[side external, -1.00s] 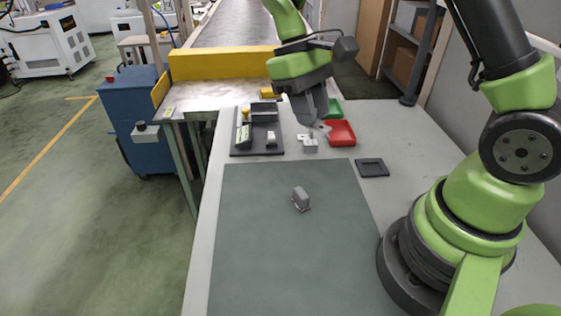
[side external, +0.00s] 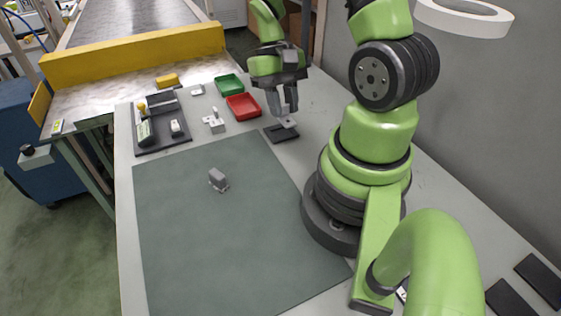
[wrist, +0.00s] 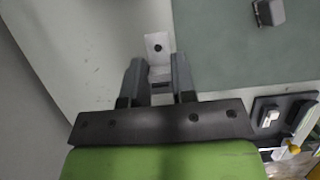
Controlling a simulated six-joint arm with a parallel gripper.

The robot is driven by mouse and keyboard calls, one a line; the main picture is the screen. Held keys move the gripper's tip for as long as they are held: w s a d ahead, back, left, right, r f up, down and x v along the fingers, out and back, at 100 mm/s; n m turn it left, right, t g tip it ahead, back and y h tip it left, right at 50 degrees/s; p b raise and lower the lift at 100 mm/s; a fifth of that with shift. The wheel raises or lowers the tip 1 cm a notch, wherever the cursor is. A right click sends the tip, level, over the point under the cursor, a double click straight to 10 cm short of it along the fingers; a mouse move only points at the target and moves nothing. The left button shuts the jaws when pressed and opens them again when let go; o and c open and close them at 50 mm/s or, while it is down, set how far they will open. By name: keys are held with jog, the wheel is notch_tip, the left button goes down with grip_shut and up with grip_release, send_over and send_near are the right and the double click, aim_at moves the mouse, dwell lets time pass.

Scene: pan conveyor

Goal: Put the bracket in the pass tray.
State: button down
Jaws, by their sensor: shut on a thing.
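My gripper (side external: 287,115) is shut on the bracket (side external: 289,123), a small light-grey part. In the side external view it is just over the dark square pad (side external: 282,134); I cannot tell whether they touch. In the wrist view the bracket's flat plate with a dark hole (wrist: 157,42) sticks out past the fingertips of my gripper (wrist: 158,72). The green tray (side external: 230,85) and the red tray (side external: 243,106) stand behind and left of my gripper, both apparently empty. No label shows which is the pass tray.
A grey block (side external: 218,180) lies on the green-grey mat (side external: 220,240). A white fixture (side external: 214,122) stands left of the pad. A dark organiser (side external: 165,148) holds several small parts. A yellow barrier (side external: 130,55) edges the conveyor. Much of the mat is clear.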

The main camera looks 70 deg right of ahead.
notch_tip(320, 180, down, 9)
jog(key=shift+f, duration=0.2)
dwell(0.3)
jog(key=shift+f, duration=0.15)
jog(key=c, duration=0.9)
grip_release()
jog(key=shift+c, duration=0.2)
jog(key=v, duration=1.2)
notch_tip(320, 180, up, 13)
jog(key=n+t+h, duration=0.2)
jog(key=t, duration=0.3)
send_over(286, 156)
jog(key=w+a, duration=0.4)
jog(key=w, duration=0.2)
jog(key=s+a+r+n+t, duration=0.1)
jog(key=s+a+r+t, duration=0.1)
jog(key=a+r, duration=0.1)
jog(key=shift+s+a+r, duration=0.15)
jog(key=shift+s+a, duration=0.15)
jog(key=shift+a, duration=0.45)
jog(key=shift+o, duration=0.5)
jog(key=s+a+r+n+t, duration=0.2)
jog(key=s+a+r+t, duration=0.1)
jog(key=s+a, duration=0.1)
jog(key=shift+s+a+y, duration=0.3)
jog(key=shift+s+y, duration=0.1)
jog(key=shift+s, duration=0.05)
